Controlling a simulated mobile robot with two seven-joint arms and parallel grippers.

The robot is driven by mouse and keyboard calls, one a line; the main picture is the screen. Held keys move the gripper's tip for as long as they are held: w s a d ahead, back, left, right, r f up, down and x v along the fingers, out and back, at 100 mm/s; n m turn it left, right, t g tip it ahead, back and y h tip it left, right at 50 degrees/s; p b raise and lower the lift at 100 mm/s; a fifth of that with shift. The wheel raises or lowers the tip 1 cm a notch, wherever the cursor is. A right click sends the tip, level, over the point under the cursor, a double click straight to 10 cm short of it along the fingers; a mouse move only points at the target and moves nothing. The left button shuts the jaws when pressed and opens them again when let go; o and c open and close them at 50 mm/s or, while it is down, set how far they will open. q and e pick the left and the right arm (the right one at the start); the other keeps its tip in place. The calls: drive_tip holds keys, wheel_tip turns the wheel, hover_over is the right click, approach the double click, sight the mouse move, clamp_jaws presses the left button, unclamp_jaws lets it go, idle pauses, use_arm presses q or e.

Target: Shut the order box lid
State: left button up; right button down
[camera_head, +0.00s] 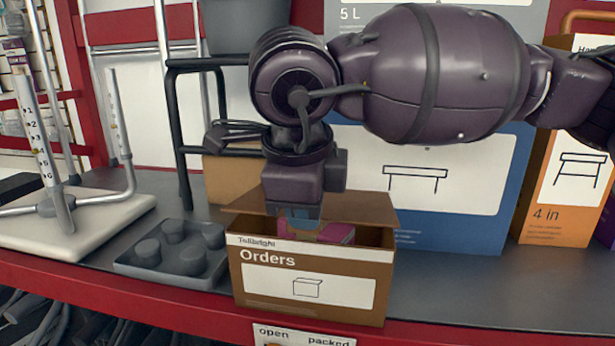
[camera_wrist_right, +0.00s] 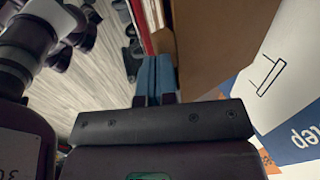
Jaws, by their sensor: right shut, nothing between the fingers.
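The order box (camera_head: 308,275) is a brown carton marked "Orders" at the front of the shelf. Its brown lid (camera_head: 365,207) is up at the back, and the box is open at the top. Pink items (camera_head: 338,233) show inside. My right gripper (camera_head: 299,218) points down over the box, in front of the lid and hiding part of it. Its blue fingertips are together and empty. In the right wrist view the shut fingers (camera_wrist_right: 155,80) are beside a brown panel (camera_wrist_right: 215,45); I cannot tell whether they touch it. My left gripper is not in view.
A dark grey tray with round pegs (camera_head: 172,255) stands left of the box. A white board (camera_head: 60,225) with metal legs lies further left. A large blue-and-white box (camera_head: 440,215) and an orange box (camera_head: 565,190) stand behind. The shelf right of the box is clear.

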drive_tip(key=f, duration=0.4)
drive_tip(key=shift+s+b, duration=0.35)
drive_tip(key=shift+b, duration=0.05)
drive_tip(key=shift+w, duration=0.1)
